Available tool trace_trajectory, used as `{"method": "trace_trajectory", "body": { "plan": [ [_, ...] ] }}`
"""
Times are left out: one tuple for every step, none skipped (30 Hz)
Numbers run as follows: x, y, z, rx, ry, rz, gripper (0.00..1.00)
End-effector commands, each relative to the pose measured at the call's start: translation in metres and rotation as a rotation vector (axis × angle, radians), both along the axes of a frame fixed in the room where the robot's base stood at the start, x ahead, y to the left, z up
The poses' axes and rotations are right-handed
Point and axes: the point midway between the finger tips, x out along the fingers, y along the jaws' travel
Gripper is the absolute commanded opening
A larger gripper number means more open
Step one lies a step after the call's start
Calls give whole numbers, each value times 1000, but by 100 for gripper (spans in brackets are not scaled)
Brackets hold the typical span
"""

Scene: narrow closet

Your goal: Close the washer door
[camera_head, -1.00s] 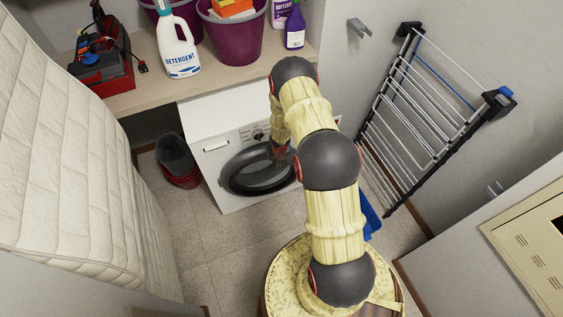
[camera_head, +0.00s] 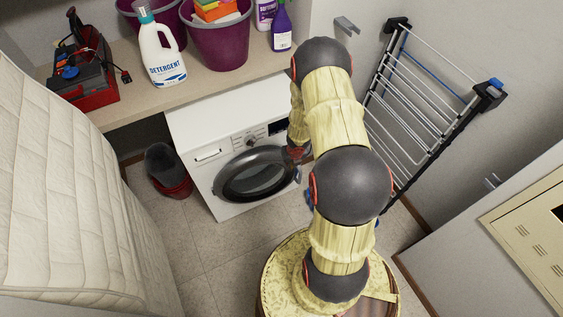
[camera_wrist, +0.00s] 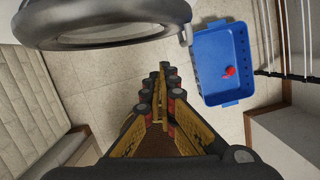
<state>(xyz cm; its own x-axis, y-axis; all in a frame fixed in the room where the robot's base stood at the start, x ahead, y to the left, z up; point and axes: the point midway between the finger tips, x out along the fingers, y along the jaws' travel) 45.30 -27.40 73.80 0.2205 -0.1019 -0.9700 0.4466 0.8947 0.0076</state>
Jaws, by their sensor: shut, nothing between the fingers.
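The white washer (camera_head: 200,130) stands under the counter with its front toward me. Its round door (camera_head: 255,176), dark glass in a grey rim, is on the front. The door rim also shows at the top left of the wrist view (camera_wrist: 100,38). I cannot tell for sure whether the door is fully shut or ajar. My gripper (camera_head: 297,154) is at the door's right side, partly hidden by my arm. In the wrist view my gripper (camera_wrist: 163,72) is shut and empty, its tips below the door rim with floor visible between them.
A blue basket (camera_wrist: 208,92) with a red object lies on the floor right of the gripper. A drying rack (camera_head: 425,110) leans at the right wall. Counter items are above.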

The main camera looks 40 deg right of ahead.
Motion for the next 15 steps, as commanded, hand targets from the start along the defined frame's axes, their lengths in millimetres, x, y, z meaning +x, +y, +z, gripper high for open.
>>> {"method": "trace_trajectory", "body": {
  "plan": [
    [1, 0, 0, -3, 0, 19, 0],
    [2, 0, 0, -5, 0, 29, 0],
    [3, 0, -2, -7, 1, 38, 0],
    [3, 0, -4, -8, 1, 41, 0],
    [3, 0, -6, -8, 1, 44, 0],
    [4, 0, -10, -8, 2, 45, 0],
    [5, -1, -14, -8, 2, 44, 0],
    [5, -1, -19, -6, 3, 45, 0],
    [7, -1, -26, -6, 3, 45, 0],
    [8, -2, -31, -7, 2, 45, 0],
    [10, -2, -37, -6, 3, 44, 0],
    [11, -3, -45, -6, 3, 44, 0],
    [12, -4, -51, -6, 3, 43, 0],
    [14, -5, -57, -6, 2, 43, 0],
    [16, -5, -64, -6, 3, 44, 0]
  ]
}}
